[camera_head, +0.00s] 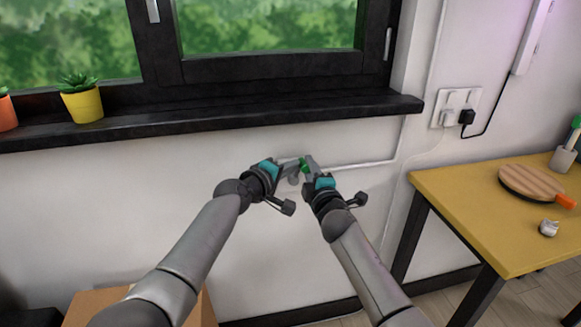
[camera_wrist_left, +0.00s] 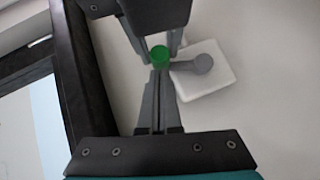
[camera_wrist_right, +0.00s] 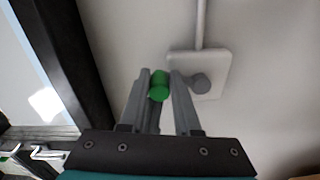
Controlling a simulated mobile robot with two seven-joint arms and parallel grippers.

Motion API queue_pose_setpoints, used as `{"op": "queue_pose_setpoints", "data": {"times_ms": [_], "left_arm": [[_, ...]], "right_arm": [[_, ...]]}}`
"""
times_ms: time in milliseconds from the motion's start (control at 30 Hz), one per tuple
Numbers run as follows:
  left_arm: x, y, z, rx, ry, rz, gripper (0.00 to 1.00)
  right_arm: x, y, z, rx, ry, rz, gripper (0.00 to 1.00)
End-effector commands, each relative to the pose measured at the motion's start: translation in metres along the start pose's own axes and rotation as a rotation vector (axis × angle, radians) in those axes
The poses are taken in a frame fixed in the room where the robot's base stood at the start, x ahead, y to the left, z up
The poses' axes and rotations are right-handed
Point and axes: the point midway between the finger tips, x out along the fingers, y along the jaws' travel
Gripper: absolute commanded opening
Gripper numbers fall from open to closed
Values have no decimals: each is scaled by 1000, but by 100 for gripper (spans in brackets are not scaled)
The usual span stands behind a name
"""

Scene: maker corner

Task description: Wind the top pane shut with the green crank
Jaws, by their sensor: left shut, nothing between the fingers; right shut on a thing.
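The green crank's knob (camera_head: 304,166) is on the wall below the sill. Its grey arm (camera_wrist_right: 199,83) joins a white wall plate (camera_wrist_right: 212,62), and the knob lies left of the plate in both wrist views. My right gripper (camera_head: 309,163) has its fingers on either side of the green knob (camera_wrist_right: 159,86) and is shut on it. My left gripper (camera_head: 291,170) is shut and empty, its fingertips (camera_wrist_left: 158,73) close beside the knob (camera_wrist_left: 160,56). The window pane (camera_head: 270,24) is cut off at the top; whether it stands open cannot be told.
A black window sill (camera_head: 210,118) runs above both grippers, with a yellow plant pot (camera_head: 84,105) at left. A yellow-topped table (camera_head: 470,205) stands at right with a round wooden board (camera_head: 531,181). A cardboard box (camera_head: 88,306) is low at left. A wall socket (camera_head: 455,104) is at right.

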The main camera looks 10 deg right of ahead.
Motion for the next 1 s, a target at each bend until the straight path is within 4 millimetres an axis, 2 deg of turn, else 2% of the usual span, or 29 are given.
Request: {"op": "queue_pose_setpoints", "data": {"times_ms": [33,433,467,700,1000], "left_arm": [[2,1,2,-2,-1,2,0],[9,2,12,-1,-8,0,0],[9,2,13,-1,-9,0,0],[9,2,12,-1,-9,-1,0],[8,1,10,-1,-5,-3,0]], "right_arm": [[-2,-10,0,-1,-3,-18,0],[-2,-9,-3,-1,5,-15,0],[-2,-9,-4,-1,5,-15,34],[-1,-6,-2,0,3,-9,61],[0,-2,-1,0,2,-3,62]]}}
